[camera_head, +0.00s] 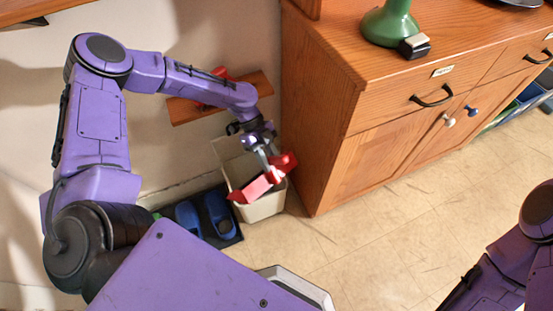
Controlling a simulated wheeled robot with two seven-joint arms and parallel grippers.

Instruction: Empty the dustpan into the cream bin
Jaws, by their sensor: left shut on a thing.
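The red dustpan (257,186) is in the head view, over the opening of the cream bin (262,209). The bin stands on the floor against the left side of the wooden cabinet. My left gripper (267,163) is shut on the dustpan and holds it tilted above the bin. The dustpan and the gripper hide much of the bin's opening, so I cannot see what is inside. Only part of my right arm shows at the lower right; its gripper is out of view.
A wooden shelf (184,110) with a red thing on it is on the wall behind my left arm. Blue shoes (217,212) stand on a dark tray left of the bin. The wooden cabinet (330,110) stands close on the right. The tiled floor (375,235) in front is clear.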

